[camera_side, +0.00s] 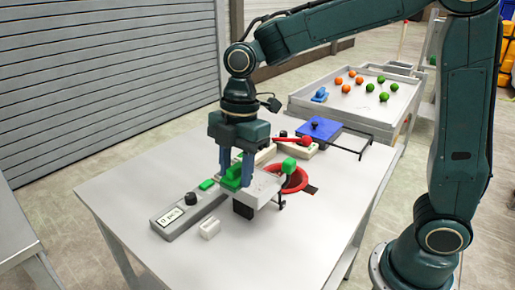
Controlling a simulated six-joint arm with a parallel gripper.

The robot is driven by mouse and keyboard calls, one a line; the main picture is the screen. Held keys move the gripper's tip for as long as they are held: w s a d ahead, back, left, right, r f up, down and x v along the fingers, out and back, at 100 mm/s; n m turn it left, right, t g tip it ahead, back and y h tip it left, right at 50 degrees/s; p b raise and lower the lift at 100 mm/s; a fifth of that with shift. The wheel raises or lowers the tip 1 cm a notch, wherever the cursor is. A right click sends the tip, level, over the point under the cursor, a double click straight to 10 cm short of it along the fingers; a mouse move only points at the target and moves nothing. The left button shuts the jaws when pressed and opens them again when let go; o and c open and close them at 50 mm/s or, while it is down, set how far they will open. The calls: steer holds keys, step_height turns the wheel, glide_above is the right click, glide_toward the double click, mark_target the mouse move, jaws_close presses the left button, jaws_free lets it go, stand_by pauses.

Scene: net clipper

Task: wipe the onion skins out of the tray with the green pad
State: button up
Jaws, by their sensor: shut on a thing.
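My gripper (237,181) points down over the table, its two blue fingers shut on the green pad (231,180). The pad is at the left end of a small pale grey tray-like part (266,186), which has a black block under its front end. I cannot tell whether the pad touches its surface. The fingers and pad hide part of this tray-like part. I cannot make out any onion skins at this size.
A red ring (301,178) and a green knob (289,164) are close on the right. A control box (173,217) and small white block (209,229) are at the front left. A blue plate (318,131) is behind. The table's (290,245) front right is clear.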

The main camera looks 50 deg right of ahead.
steer(key=shift+o, duration=0.8)
steer(key=shift+w+d+f, duration=0.25)
steer(key=shift+w+d, duration=0.05)
steer(key=shift+d, duration=0.2)
steer(key=shift+c, duration=0.3)
steer(key=w+d+f, duration=0.2)
steer(key=d, duration=0.3)
steer(key=w+d+f, duration=0.1)
steer(key=d+f, duration=0.1)
steer(key=d, duration=0.3)
steer(key=shift+w+d+f, duration=0.15)
steer(key=shift+w+d, duration=0.1)
steer(key=shift+w, duration=0.15)
steer(key=shift+f, duration=0.1)
glide_above(253, 193)
steer(key=shift+s+d+f, duration=0.1)
steer(key=shift+f, duration=1.35)
steer(key=shift+d+f, duration=0.1)
steer(key=shift+f, duration=1.35)
steer(key=shift+f, duration=1)
